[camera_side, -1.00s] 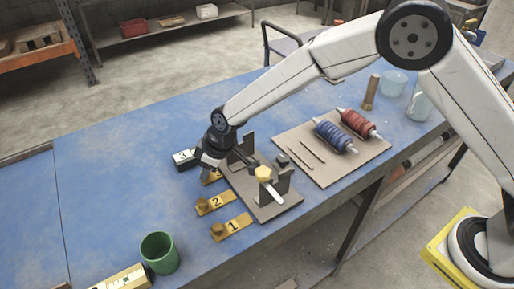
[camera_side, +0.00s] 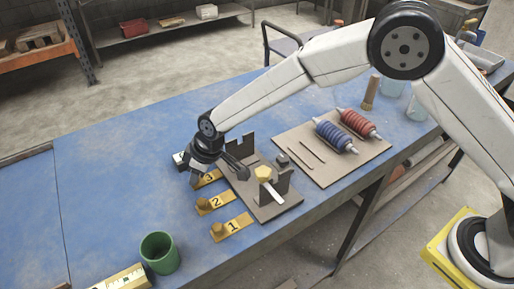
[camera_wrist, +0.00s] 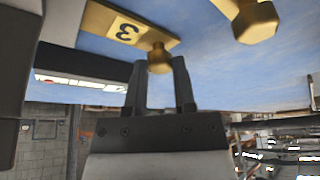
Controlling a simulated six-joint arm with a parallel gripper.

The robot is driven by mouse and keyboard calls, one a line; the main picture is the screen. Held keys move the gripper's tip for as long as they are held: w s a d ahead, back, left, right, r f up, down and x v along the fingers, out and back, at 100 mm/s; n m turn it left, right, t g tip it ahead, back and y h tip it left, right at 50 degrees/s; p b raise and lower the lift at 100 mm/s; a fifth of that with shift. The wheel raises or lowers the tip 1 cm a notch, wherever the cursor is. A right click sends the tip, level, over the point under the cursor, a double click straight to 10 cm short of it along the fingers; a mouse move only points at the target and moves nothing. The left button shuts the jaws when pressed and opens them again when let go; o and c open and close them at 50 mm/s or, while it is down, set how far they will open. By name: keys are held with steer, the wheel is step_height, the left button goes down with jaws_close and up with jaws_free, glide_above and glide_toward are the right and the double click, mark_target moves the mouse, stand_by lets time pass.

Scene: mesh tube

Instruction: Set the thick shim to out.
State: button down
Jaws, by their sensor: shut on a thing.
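A brass plate marked 3 (camera_side: 208,178) lies at the left edge of the brown fixture board (camera_side: 278,208), with its knob end away from the board. My gripper (camera_side: 195,180) is shut on its brass knob. In the wrist view, the knob (camera_wrist: 159,60) sits between my gripper's two dark fingertips (camera_wrist: 160,72), and the number 3 shows on the plate (camera_wrist: 124,28). Plates marked 2 (camera_side: 217,202) and 1 (camera_side: 233,226) lie in the same row, also sticking out left. Which plate is the thick shim cannot be told by thickness.
The board carries dark uprights (camera_side: 282,181) and a yellow knob (camera_side: 264,173). A green cup (camera_side: 159,252) stands at the front left. Blue (camera_side: 335,136) and red (camera_side: 359,123) spools lie on a second board.

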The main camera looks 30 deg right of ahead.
steer(key=shift+a, duration=1.1)
steer(key=shift+c, duration=2.1)
jaws_free()
steer(key=v, duration=0.7)
steer(key=shift+r, duration=0.35)
steer(key=shift+s+d, duration=0.1)
steer(key=shift+d, duration=0.05)
